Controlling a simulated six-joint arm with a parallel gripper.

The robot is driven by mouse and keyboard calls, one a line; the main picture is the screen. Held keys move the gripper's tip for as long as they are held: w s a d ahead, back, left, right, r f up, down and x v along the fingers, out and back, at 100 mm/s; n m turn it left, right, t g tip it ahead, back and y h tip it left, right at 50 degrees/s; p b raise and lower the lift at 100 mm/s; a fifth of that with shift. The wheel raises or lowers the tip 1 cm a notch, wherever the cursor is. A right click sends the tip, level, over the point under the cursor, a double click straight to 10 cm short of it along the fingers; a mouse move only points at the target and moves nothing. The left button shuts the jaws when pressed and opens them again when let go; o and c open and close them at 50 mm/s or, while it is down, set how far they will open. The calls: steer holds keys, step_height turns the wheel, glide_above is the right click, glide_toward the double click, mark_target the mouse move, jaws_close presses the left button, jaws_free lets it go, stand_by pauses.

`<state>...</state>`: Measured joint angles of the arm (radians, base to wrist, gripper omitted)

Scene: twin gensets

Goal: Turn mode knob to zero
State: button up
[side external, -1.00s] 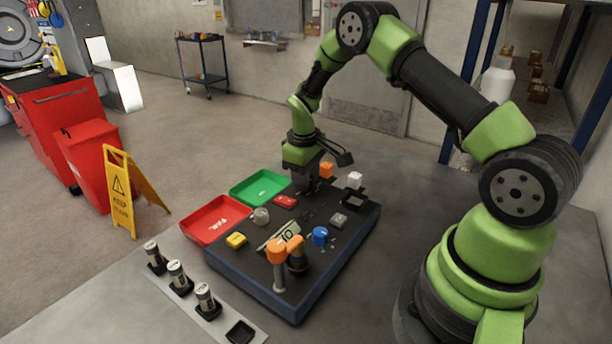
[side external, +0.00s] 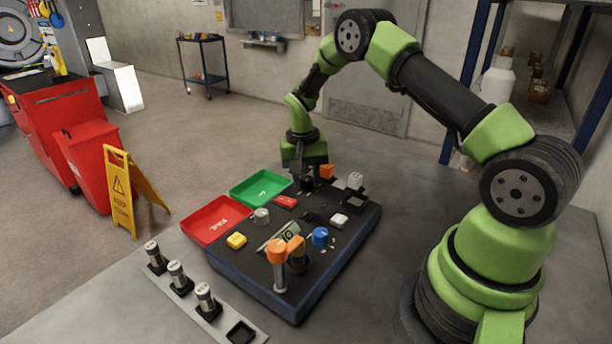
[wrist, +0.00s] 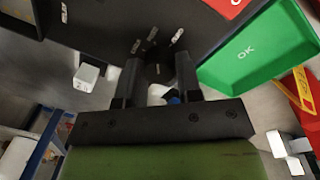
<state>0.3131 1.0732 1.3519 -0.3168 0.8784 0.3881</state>
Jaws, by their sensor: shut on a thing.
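My gripper (wrist: 158,76) is shut on a black knob (wrist: 158,72), one finger on each side of it in the wrist view. I take it to be the mode knob. Several small whitish marks (wrist: 152,33) lie in an arc on the dark panel beyond it, too small to read. The knob's pointer is hidden or too dark to see, so its setting cannot be told. In the side view my gripper (side external: 306,174) points down at the far end of the panel, with the black knob (side external: 307,184) under it.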

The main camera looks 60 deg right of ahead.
mark_target(304, 177)
steer(key=m, duration=0.6)
steer(key=shift+y, duration=0.3)
stand_by(0.4)
steer(key=o, duration=0.9)
steer(key=shift+o, duration=0.2)
steer(key=r, duration=0.9)
steer(key=shift+w, duration=0.3)
steer(key=shift+r, duration=0.5)
